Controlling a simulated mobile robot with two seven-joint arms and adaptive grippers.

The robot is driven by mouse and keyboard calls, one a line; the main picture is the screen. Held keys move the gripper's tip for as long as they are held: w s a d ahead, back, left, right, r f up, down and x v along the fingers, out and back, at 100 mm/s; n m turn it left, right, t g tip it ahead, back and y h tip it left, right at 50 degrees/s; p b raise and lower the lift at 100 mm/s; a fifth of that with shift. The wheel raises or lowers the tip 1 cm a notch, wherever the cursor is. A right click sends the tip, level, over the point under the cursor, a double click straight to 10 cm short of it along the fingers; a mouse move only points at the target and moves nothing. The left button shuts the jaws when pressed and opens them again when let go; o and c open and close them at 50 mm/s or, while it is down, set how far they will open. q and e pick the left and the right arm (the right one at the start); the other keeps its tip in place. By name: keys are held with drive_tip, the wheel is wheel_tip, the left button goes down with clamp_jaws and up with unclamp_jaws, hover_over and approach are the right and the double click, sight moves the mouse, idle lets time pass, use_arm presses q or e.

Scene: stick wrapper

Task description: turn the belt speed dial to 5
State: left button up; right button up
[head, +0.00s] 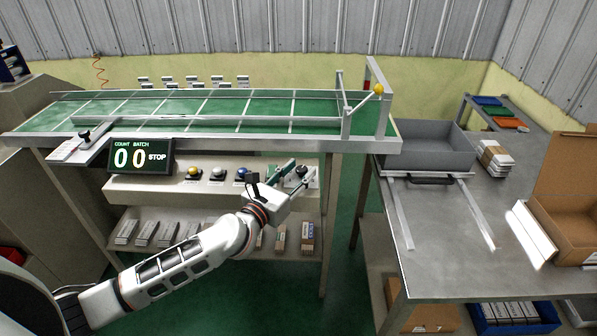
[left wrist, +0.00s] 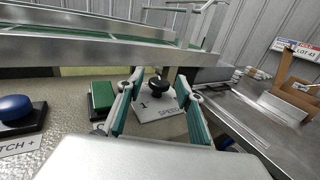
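The belt speed dial (left wrist: 184,88) is a black knob on a pale plate (left wrist: 152,105) marked "1" and "SPEED" in the left wrist view. In the head view the dial (head: 302,170) sits at the right end of the control panel, partly behind my fingers. My left gripper (head: 298,174) is open, its fingers reaching toward the dial. Nothing is held. The dial's pointer cannot be made out. My right gripper is out of view.
A green button (left wrist: 102,96) is close to the left finger; a blue button (left wrist: 15,108) is farther left. The conveyor's metal edge (head: 230,146) runs above the panel. The display (head: 141,157) reads 00 and STOP. A steel table (head: 455,215) stands right.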

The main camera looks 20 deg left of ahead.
use_arm(q)
drive_tip(key=v, duration=1.2)
